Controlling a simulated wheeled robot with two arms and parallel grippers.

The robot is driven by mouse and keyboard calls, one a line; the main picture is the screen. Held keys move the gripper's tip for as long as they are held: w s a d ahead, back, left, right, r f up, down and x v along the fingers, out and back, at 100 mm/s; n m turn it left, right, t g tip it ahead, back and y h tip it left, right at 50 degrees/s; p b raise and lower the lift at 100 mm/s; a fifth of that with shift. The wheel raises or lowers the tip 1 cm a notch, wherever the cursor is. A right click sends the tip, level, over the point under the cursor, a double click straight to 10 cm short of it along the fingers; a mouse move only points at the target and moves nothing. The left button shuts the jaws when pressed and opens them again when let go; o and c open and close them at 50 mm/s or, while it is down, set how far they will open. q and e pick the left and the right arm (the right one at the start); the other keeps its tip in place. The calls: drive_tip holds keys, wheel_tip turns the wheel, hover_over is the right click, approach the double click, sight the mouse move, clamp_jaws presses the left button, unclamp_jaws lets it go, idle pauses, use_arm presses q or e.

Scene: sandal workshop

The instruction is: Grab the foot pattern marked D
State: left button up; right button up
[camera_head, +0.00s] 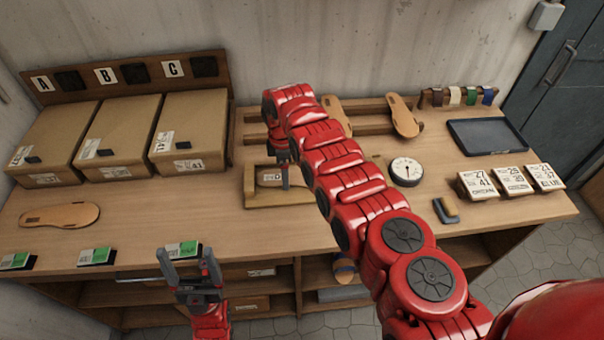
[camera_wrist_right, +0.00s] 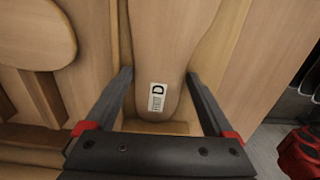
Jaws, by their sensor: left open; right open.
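The foot pattern marked D (camera_wrist_right: 172,50) is a light wooden sole shape with a white "D" label near its end. In the head view it lies in a shallow wooden tray (camera_head: 250,188), mostly hidden by my right arm and gripper. My right gripper (camera_head: 285,184) points down over it. In the right wrist view my right gripper (camera_wrist_right: 159,76) is open, one finger on each side of the labelled end, not closed on it. My left gripper (camera_head: 183,254) is open and empty at the table's front edge, well left of the tray.
Cardboard boxes (camera_head: 114,132) stand at the left under letters A, B and C. A wooden sole (camera_head: 60,215) and green-marked cards (camera_head: 95,256) lie in front. More soles (camera_head: 404,117) rest on a rack behind my right arm. A dial (camera_head: 406,171), dark tray (camera_head: 487,137) and number blocks (camera_head: 512,181) are right.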

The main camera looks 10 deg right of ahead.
drive_tip(key=shift+f, duration=0.1)
drive_tip(key=shift+c, duration=0.3)
drive_tip(key=c, duration=1)
